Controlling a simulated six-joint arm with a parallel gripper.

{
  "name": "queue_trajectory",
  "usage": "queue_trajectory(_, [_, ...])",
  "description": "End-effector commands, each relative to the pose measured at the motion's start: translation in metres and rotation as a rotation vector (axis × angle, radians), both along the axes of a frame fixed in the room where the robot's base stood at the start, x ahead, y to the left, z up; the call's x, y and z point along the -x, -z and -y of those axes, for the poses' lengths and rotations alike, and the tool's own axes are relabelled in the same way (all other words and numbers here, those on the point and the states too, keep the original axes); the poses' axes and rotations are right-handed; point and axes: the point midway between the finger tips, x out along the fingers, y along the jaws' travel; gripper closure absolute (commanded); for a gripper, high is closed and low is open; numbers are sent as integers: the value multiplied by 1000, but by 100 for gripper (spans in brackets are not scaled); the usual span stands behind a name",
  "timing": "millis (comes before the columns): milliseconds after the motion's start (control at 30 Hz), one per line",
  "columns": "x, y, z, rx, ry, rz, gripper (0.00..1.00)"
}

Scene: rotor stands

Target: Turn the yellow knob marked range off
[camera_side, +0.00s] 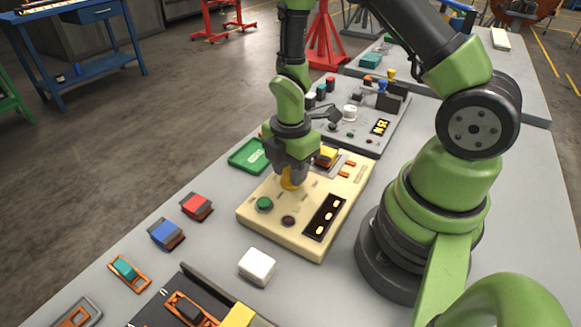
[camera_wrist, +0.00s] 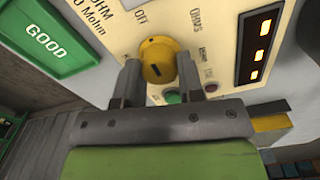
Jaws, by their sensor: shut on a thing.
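The yellow knob (camera_side: 290,183) sits on the top face of a cream instrument box (camera_side: 330,195). It also shows in the wrist view (camera_wrist: 158,52), with "OFF" and "OHMS" printed on the panel beyond it. A dark mark is on the knob; which label it points to is hard to tell. My gripper (camera_side: 291,176) points down over the box and is shut on the knob. In the wrist view, its two fingers (camera_wrist: 158,68) are on either side of the knob. The fingers hide parts of the knob's sides and the panel.
The box also carries a green button (camera_side: 264,204), a dark red button (camera_side: 288,221) and a lit display (camera_side: 325,217). A green "GOOD" tray (camera_side: 248,157) lies behind. Red (camera_side: 197,206), blue (camera_side: 166,233) and white (camera_side: 257,265) blocks lie nearby. A grey instrument (camera_side: 365,125) stands farther back.

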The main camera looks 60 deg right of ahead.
Motion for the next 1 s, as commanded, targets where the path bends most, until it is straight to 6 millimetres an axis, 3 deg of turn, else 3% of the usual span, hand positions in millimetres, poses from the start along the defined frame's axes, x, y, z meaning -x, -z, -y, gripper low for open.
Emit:
queue_trajectory(167, [0, 0, 0, 0, -3, 0, 88])
queue_trajectory(200, [0, 0, 0, 0, -3, 0, 56])
queue_trajectory(300, [0, 0, 0, 0, -2, 0, 39])
queue_trajectory(667, [-1, -6, 0, 1, -1, 3, 39])
queue_trajectory(1000, [-1, -59, 0, 1, -1, 8, 39])
